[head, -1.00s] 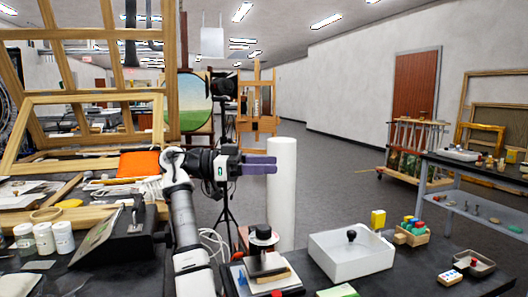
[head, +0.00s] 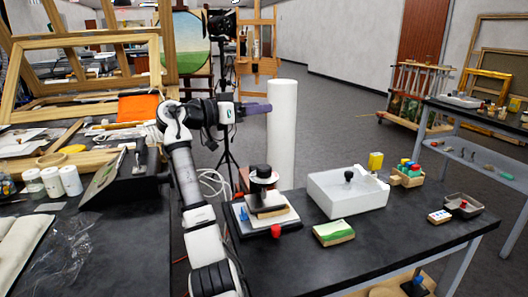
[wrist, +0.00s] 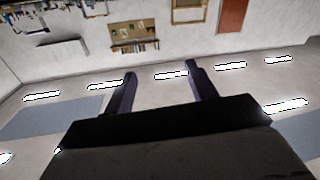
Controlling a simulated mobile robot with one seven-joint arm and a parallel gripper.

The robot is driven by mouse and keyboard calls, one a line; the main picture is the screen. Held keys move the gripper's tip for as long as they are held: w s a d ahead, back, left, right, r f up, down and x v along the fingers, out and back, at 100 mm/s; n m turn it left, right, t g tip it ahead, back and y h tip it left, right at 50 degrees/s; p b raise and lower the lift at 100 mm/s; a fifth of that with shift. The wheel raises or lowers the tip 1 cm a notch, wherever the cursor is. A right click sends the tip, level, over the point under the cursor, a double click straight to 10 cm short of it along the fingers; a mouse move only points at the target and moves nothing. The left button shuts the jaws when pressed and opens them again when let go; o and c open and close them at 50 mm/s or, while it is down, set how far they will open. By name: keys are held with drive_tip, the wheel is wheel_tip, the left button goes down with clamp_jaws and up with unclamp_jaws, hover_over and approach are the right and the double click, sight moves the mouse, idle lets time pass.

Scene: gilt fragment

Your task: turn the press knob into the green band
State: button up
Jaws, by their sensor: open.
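A small press (head: 266,212) stands on the black table, right of my arm. It has a dark base, a pale plate or block and a round black knob (head: 263,172) on top. A green band cannot be made out on it at this size. My gripper (head: 268,107) is raised well above and behind the press, apart from it, with its purple fingers pointing right. In the wrist view my gripper (wrist: 160,70) is open, with nothing between the fingers. That view faces walls and ceiling lights, so the press is out of it.
A white tray (head: 340,203) with a black-knobbed thing stands right of the press. A green-topped block (head: 333,233) lies in front. A white cylinder (head: 282,135) rises behind the table. Left are white jars (head: 52,182) and wooden frames (head: 85,107). The table's front middle is clear.

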drive_tip(key=s+a+f+n+t+y+p, duration=0.1)
drive_tip(key=a+f+n+t+y, duration=0.2)
drive_tip(key=a+n+t+y, duration=0.3)
drive_tip(key=s+a+f+n+t+y+p, duration=0.1)
drive_tip(key=a+f+n+t+y, duration=0.2)
drive_tip(key=a+n+t+y, duration=0.4)
drive_tip(key=s+a+r+n+y+p, duration=0.15)
drive_tip(key=s+a+n+y, duration=0.45)
drive_tip(key=s+y, duration=0.7)
drive_tip(key=m+g+h+p, duration=0.4)
drive_tip(key=m+h+p, duration=0.1)
drive_tip(key=p, duration=0.3)
approach(266, 172)
drive_tip(key=p+x, duration=0.4)
drive_tip(key=x, duration=0.7)
drive_tip(key=shift+w+a, duration=0.1)
drive_tip(key=shift+w, duration=0.4)
